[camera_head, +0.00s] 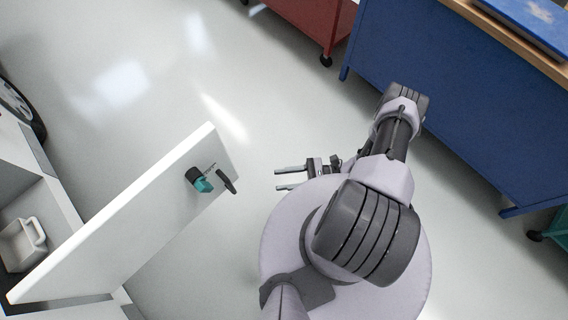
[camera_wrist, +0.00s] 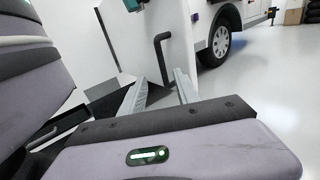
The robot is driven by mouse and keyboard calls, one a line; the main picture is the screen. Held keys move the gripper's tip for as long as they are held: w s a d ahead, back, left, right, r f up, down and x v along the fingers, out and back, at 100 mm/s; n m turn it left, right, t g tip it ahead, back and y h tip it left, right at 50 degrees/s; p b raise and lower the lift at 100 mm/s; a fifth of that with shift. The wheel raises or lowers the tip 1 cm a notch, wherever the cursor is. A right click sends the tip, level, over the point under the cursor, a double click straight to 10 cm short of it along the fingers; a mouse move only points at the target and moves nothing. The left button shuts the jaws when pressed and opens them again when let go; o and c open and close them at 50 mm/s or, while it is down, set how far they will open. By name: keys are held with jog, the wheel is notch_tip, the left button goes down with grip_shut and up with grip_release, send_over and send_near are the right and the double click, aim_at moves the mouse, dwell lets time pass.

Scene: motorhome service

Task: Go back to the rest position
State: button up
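My gripper (camera_head: 277,179) is open and empty, held over my round base with its fingers pointing left in the head view. Its two fingers also show apart in the wrist view (camera_wrist: 161,80), with nothing between them. The fingertips are clear of the white door (camera_head: 130,215), which stands swung open to the left. The door carries a black handle (camera_head: 227,182) and a black-and-teal lock piece (camera_head: 200,181). The handle also shows in the wrist view (camera_wrist: 162,50), beyond the fingers.
Left of the door is an open compartment holding a white container with a handle (camera_head: 22,243). A blue workbench (camera_head: 450,85) stands close at the right, a red cart (camera_head: 310,22) at the top. A vehicle wheel (camera_wrist: 215,42) shows beyond. Grey floor (camera_head: 130,100) is free at upper left.

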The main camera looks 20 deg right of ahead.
dwell(0.3)
jog(key=w+d+r+n+g+h, duration=0.1)
jog(key=w+r+n+g+h, duration=0.2)
jog(key=r, duration=0.6)
jog(key=w+d+r+n+g+h, duration=0.2)
jog(key=w+r+n, duration=0.15)
jog(key=r, duration=0.55)
jog(key=w+d+r+n+g+h, duration=0.1)
jog(key=w+r+n+g+h, duration=0.2)
jog(key=r, duration=0.6)
jog(key=s+a+r+n+t+h, duration=0.3)
jog(key=s+r+n+t, duration=0.1)
jog(key=r, duration=0.6)
jog(key=s+a+r+n+t+h, duration=0.3)
jog(key=s+r, duration=0.4)
jog(key=r, duration=0.3)
jog(key=shift+s+a+r+n+t+h, duration=0.15)
jog(key=shift+a+r+n+t+h, duration=0.2)
jog(key=shift+t+h, duration=0.35)
